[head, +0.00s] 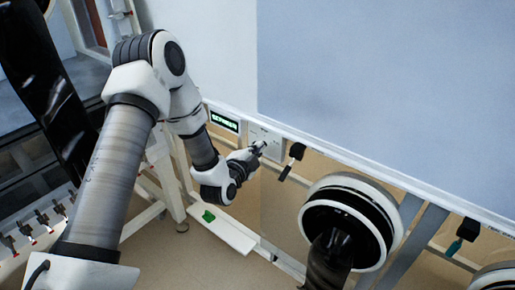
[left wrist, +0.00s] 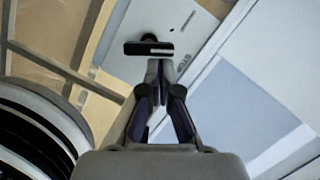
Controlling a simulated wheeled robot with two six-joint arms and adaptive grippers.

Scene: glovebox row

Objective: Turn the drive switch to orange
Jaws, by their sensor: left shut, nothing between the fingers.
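A black switch handle with a white line (left wrist: 148,48) sits on a pale grey plate (left wrist: 180,22) in the left wrist view. In the head view the plate (head: 268,134) is on the rail, partly behind my left gripper (head: 259,148). My left gripper is shut and empty. In the left wrist view its fingertips (left wrist: 160,68) are together just below the handle, close to it; I cannot tell whether they touch. My right gripper is not in view.
A green-lit display (head: 224,121) is left of the plate. A black handle (head: 293,158) hangs just to its right, another (head: 466,231) farther right. A round white glove port (head: 387,207) stands out below the rail. A white ledge (head: 232,236) carries a small green piece (head: 209,216).

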